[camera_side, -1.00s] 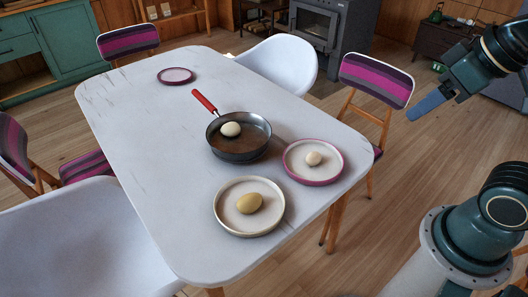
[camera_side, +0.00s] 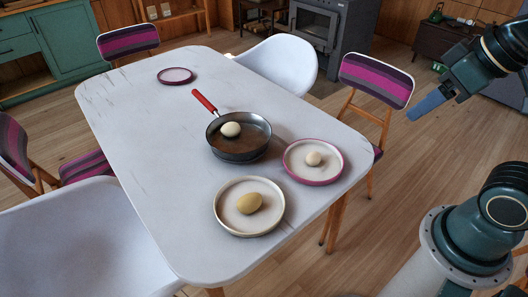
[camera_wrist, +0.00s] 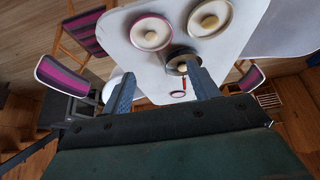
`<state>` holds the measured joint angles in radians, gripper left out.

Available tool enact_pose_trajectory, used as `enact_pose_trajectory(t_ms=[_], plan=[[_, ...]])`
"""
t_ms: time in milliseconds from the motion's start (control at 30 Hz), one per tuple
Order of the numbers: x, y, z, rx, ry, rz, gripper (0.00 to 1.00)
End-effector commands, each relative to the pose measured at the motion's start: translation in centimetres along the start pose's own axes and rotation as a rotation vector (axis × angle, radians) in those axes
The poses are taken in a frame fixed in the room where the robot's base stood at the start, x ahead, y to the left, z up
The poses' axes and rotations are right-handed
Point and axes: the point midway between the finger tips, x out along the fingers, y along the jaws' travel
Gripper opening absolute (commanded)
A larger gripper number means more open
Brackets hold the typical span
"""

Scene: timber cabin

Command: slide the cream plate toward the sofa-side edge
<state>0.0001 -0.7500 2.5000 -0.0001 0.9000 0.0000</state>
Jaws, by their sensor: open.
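The cream plate (camera_side: 228,222) lies flat near the front end of the pale table, with a yellowish oval lump (camera_side: 249,203) on it. In the wrist view the cream plate (camera_wrist: 224,27) is at the top, right of the magenta-rimmed plate. My gripper (camera_side: 432,103) hangs in the air to the right of the table, well apart from the plate and touching nothing. In the wrist view my gripper (camera_wrist: 160,75) shows two fingers spread apart with nothing held between them. No sofa can be made out in either view.
A magenta-rimmed plate (camera_side: 318,180) with a small pale lump and a dark pan (camera_side: 240,148) with a red handle and a pale lump stand near the cream plate. A small magenta-rimmed plate (camera_side: 175,76) lies at the far end. Table (camera_side: 150,180) left of the cream plate is clear.

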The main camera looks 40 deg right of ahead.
Motion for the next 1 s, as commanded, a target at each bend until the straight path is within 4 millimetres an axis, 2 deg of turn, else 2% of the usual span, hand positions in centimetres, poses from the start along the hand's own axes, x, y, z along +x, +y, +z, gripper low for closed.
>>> enact_pose_trajectory(t_ms=[367,667,700,1000], plan=[[0.0,0.0,0.0,0.000,0.000,0.000,0.60],[0.4,-0.3,-0.8,0.026,-0.011,-0.010,0.03],[0.5,-0.5,-1.1,0.036,-0.014,-0.015,0.00],[3.1,-2.3,-4.7,0.181,-0.071,-0.075,0.00]])
